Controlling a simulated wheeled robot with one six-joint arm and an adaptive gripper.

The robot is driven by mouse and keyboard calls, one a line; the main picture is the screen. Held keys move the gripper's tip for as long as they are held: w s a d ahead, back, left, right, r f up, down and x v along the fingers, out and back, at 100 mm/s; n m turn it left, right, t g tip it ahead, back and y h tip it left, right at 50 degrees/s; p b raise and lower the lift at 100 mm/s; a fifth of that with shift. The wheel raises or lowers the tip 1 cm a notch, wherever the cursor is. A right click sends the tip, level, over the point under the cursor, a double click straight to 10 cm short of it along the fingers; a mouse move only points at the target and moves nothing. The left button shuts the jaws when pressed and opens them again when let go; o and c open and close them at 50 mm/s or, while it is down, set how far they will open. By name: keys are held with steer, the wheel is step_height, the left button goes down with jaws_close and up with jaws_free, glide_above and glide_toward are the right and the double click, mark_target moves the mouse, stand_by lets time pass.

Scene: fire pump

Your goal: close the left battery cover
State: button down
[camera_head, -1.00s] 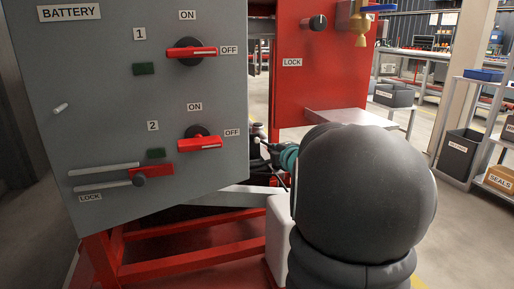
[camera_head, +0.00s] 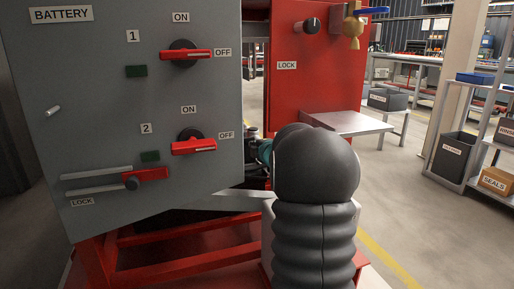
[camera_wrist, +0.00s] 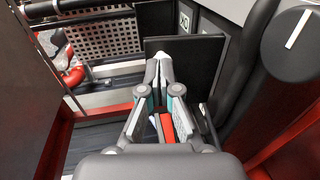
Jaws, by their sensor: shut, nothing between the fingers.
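In the wrist view my gripper (camera_wrist: 160,66) is shut and empty, its fingertips together. Just behind and to the right of the tips is a dark upright flat panel (camera_wrist: 198,52), which may be the left battery cover; I cannot tell whether the tips touch it. In the head view my dark arm hides most of the gripper and the space behind it. Only a small teal part shows between the grey BATTERY panel (camera_head: 100,105) and my arm. No cover can be made out there.
A red panel (camera_head: 310,80) with a black knob (camera_head: 306,26) stands behind, right of the grey panel. Red switch handles (camera_head: 187,54) stick out from the grey panel. A perforated guard (camera_wrist: 105,36) and a red hose (camera_wrist: 72,76) show in the wrist view.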

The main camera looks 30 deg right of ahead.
steer(key=shift+w+d+r+p, duration=0.15)
steer(key=shift+w+r+p, duration=0.15)
steer(key=shift+w, duration=0.35)
steer(key=shift+w+d+r+p, duration=0.15)
steer(key=shift+w+p, duration=0.1)
steer(key=shift+w, duration=0.4)
